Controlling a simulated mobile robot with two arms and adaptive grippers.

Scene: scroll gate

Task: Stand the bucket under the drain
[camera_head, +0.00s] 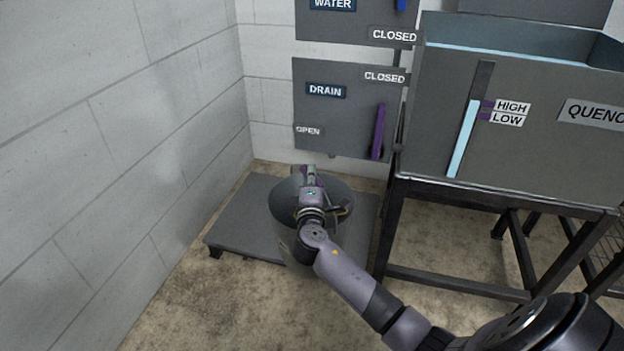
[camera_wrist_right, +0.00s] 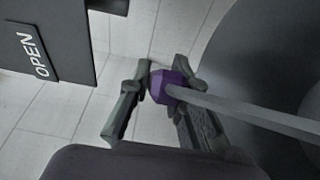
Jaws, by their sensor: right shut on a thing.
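A grey bucket (camera_head: 283,204) with a dark round opening is at the low platform below the drain panel (camera_head: 340,120). I cannot tell whether it rests on the platform or hangs just above it. My right gripper (camera_head: 309,172) is over the bucket and hides part of it. In the right wrist view my right gripper (camera_wrist_right: 160,82) is shut on the purple grip (camera_wrist_right: 164,88) of the bucket's handle. The handle's thin rod runs right, across the bucket (camera_wrist_right: 275,65). The drain's purple lever (camera_head: 379,132) stands upright by CLOSED. The drain outlet is not clearly visible. My left gripper is out of view.
The low grey platform (camera_head: 230,222) sits in the wall corner. The quench tank (camera_head: 530,130) stands on a dark frame (camera_head: 450,286) to the right. The water panel (camera_head: 345,28) is above the drain panel. Bare floor lies in front of the platform.

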